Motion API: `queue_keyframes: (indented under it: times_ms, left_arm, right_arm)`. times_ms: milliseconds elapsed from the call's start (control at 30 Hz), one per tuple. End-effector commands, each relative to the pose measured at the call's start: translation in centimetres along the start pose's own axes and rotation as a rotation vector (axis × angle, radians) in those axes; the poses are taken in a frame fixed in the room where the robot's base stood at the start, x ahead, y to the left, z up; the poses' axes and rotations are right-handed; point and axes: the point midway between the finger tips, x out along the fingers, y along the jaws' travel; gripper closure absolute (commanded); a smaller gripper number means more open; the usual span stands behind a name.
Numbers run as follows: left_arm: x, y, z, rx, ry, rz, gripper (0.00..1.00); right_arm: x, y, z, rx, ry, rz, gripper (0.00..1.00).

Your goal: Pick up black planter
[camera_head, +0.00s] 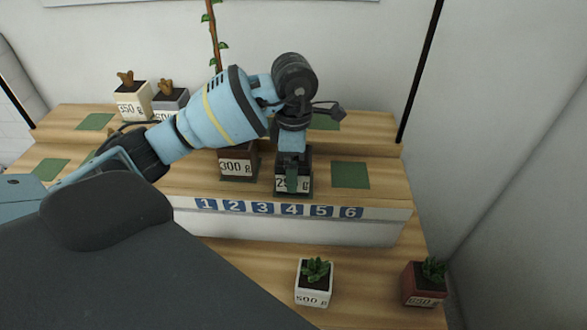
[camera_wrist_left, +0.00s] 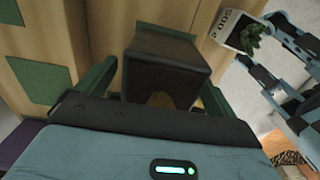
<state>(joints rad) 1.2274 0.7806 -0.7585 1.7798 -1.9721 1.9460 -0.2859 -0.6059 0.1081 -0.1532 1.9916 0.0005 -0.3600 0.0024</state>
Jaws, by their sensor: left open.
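The black planter (camera_head: 306,174) with a white label, partly covered, stands on a green square on the wooden step, above the number 4 to 5 area. In the left wrist view the black planter (camera_wrist_left: 165,68) sits between the two spread fingers of my left gripper (camera_wrist_left: 157,88), with small gaps at the sides. The gripper is open. The planter's lower part and contents are mostly hidden.
A brown 300 g planter (camera_head: 238,166) with a tall stem stands just left. A white 500 g planter (camera_head: 313,291) and a red 650 g planter (camera_head: 421,289) stand on the lower front. An empty green square (camera_head: 350,175) lies to the right. Two planters stand back left, including the 350 g one (camera_head: 131,103).

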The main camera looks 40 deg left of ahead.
Motion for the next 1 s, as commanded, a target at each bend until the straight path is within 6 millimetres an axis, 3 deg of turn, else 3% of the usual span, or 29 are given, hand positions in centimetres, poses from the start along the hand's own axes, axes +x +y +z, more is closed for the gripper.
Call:
queue_keyframes:
  times_ms: [267,700,1000]
  left_arm:
    - [0.34,-0.01,0.00,0.000,0.000,0.000,0.06]
    - [0.25,0.02,0.00,0.000,-0.001,0.001,0.62]
    - [0.02,0.04,0.02,0.000,-0.001,0.002,0.62]
  right_arm:
    - [0.01,0.03,0.09,-0.001,-0.002,0.000,0.64]
    - [0.01,0.20,0.37,-0.009,-0.007,0.000,0.64]
    - [0.01,0.20,0.40,-0.008,-0.008,0.000,0.64]
